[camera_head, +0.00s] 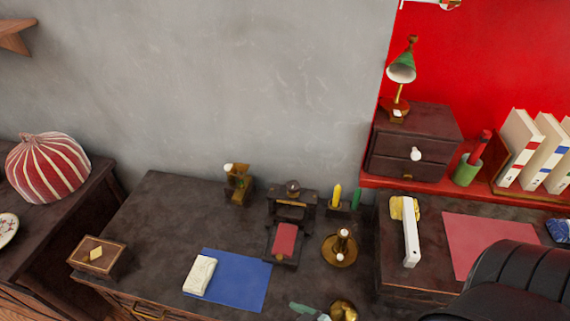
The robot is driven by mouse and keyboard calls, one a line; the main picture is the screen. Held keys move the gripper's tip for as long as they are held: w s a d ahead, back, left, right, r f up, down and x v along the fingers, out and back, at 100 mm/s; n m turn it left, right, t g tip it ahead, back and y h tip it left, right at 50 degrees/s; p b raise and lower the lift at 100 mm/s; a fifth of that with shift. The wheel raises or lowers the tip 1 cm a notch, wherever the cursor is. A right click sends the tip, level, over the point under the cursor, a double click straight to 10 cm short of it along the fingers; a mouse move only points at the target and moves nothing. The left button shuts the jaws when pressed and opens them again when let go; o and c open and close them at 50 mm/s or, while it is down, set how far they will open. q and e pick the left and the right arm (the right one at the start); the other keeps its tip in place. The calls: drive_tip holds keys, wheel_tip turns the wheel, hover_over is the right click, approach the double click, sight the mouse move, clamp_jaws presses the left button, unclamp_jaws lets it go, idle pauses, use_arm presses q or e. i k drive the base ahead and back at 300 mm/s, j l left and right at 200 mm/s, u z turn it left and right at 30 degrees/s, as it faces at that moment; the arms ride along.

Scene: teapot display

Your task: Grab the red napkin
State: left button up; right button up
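No item is plainly a napkin. A small dull red rectangular piece (285,241) lies on a small dark stand (291,207) at the middle of the dark table. A larger flat pinkish-red sheet (482,240) lies on the right desk, partly hidden by a black chair. I cannot tell which of the two is the red napkin. Neither of my grippers shows in the head view.
A blue sheet (245,281) with a white block (200,276) lies on the dark table (165,215). A brass candle holder (339,251) stands close right of the small stand. A wooden box (97,255) sits at left. The black chair (515,285) blocks the lower right.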

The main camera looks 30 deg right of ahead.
sight(284, 243)
drive_tip(key=k+z, duration=0.15)
drive_tip(key=z, duration=0.85)
